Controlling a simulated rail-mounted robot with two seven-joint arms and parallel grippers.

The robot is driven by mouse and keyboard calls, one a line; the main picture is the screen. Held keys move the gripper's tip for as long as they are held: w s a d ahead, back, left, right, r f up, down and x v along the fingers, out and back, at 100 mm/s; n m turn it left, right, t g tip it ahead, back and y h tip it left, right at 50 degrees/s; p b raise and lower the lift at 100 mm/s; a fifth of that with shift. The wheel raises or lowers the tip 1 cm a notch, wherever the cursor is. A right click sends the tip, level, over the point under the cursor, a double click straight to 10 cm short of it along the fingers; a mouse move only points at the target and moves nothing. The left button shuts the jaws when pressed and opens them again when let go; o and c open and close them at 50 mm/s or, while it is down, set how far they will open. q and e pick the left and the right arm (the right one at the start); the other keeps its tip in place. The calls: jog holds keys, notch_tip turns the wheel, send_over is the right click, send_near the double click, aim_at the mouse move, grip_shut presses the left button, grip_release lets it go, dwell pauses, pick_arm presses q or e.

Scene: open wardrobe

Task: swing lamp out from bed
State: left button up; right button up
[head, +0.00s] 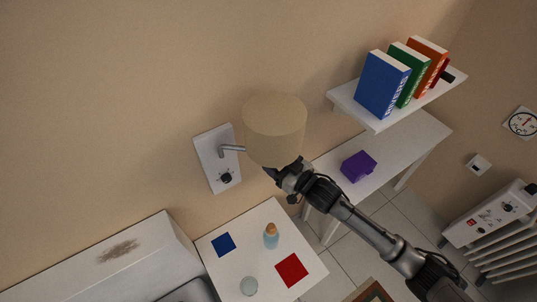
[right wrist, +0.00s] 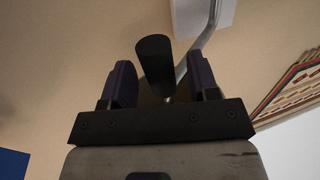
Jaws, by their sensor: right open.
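The wall lamp has a beige drum shade (head: 275,128) on a short metal arm (head: 232,148), which comes out of a white wall plate (head: 208,150) with a black knob. My right gripper (head: 270,173) is at the lower edge of the shade. In the right wrist view my right gripper (right wrist: 160,75) is open, with a dark cylinder (right wrist: 154,58) between its two fingers, apparently a part under the lamp. I cannot tell whether the fingers touch it. The bent metal arm (right wrist: 205,38) shows behind the right finger. My left gripper is not in view.
Below the lamp, a white bedside table (head: 225,275) holds a bottle (head: 271,237), a glass, a blue square and a red square. The bed (head: 110,265) is at lower left. A shelf (head: 375,122) with books (head: 385,85) and a desk with a purple box (head: 358,167) stand right.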

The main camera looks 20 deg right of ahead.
jog(key=shift+x, duration=1.5)
grip_shut()
